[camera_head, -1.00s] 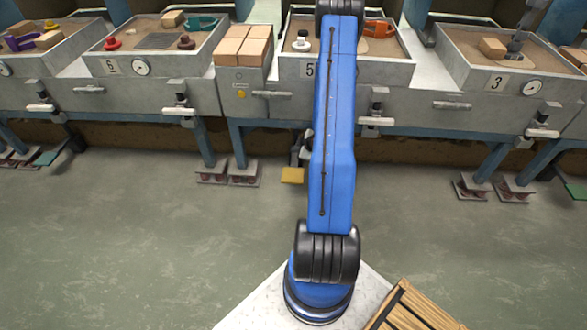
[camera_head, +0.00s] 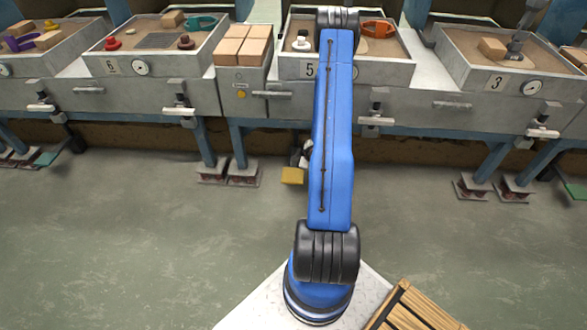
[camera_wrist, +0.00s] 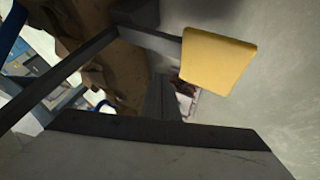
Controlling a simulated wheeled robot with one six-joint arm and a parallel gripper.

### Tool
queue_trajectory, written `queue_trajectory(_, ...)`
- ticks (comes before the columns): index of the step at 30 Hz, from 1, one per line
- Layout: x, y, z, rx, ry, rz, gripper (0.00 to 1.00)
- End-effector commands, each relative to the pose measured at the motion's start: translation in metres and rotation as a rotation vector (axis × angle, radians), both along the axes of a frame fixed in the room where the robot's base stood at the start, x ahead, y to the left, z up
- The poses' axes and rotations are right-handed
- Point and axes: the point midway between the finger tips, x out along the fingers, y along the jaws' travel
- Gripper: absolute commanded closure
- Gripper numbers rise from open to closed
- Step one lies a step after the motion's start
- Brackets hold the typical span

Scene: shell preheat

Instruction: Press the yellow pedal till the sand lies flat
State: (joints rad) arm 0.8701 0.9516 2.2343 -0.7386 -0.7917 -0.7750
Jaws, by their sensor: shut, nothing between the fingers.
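The yellow pedal (camera_head: 292,176) is a small flat plate low over the floor under tray 5, left of my blue arm. In the wrist view the yellow pedal (camera_wrist: 220,65) is large, on the end of a grey bar. My gripper (camera_head: 304,155) shows only partly beside my arm, just above and behind the pedal. In the wrist view the dark shut fingers (camera_wrist: 160,97) sit left of and below the pedal, with nothing in them. Contact cannot be told. Sand (camera_head: 397,50) lies in tray 5, largely hidden by my arm; its flatness cannot be judged.
Tray 5 holds a white knob (camera_head: 302,40) and an orange piece (camera_head: 378,27). A cabinet (camera_head: 243,88) with tan blocks stands left of it. Metal feet (camera_head: 243,173) stand left of the pedal. Green pedals (camera_head: 47,158) are far off at the sides.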

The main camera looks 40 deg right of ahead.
Motion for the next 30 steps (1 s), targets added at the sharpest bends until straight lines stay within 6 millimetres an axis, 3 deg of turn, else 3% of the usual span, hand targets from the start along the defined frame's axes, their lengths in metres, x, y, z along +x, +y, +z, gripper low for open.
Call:
queue_trajectory(9,-0.001,0.001,-0.024,0.001,0.001,0.001,1.0)
queue_trajectory(30,-0.001,0.001,-0.027,0.0,0.0,0.0,1.0)
